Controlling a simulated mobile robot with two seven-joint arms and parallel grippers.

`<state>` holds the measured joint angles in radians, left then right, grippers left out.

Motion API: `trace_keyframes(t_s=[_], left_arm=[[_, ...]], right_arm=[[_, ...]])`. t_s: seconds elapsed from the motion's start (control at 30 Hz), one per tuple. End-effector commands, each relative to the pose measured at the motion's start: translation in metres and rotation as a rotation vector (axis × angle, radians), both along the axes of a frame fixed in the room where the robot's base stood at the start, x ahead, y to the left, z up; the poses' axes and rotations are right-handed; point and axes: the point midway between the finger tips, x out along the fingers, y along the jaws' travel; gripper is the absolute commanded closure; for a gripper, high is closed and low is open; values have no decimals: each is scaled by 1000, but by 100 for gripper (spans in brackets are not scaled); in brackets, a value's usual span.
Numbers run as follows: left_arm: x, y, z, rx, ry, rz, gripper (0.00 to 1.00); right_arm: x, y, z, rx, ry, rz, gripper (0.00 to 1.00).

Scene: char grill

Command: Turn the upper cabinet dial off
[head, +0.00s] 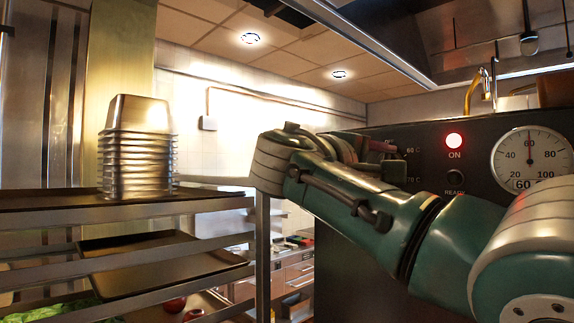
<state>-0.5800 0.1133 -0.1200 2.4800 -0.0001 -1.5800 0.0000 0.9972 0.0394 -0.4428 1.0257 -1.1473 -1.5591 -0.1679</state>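The dark cabinet panel (340,245) fills the right side of the head view. Temperature marks (412,151) reading 60 and 70 C show on it beside my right gripper (368,150). The dial by these marks is mostly hidden behind my gripper and wrist, so its setting cannot be read. My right arm comes in from the right and bends back toward the panel at the dial. The fingers are largely hidden; whether they touch or grip the dial cannot be told. The red ON lamp (454,140) is lit. My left gripper is not in view.
A round gauge (530,160) on the panel points near 60. The READY lamp (455,179) is dark. A metal rack (150,265) with trays stands at left, carrying stacked steel pans (138,145). A hood (415,45) hangs above.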

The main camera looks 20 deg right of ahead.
Motion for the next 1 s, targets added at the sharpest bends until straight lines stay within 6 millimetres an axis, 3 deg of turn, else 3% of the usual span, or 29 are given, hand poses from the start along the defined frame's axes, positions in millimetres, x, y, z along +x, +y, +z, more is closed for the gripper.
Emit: trace_keyframes(t_s=[0.4,0.97,1.0], left_arm=[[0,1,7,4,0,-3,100],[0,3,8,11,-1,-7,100],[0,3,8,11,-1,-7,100]], right_arm=[[0,1,2,-74,174,2,100],[0,1,1,-85,200,2,100],[0,1,1,-85,200,2,43]])
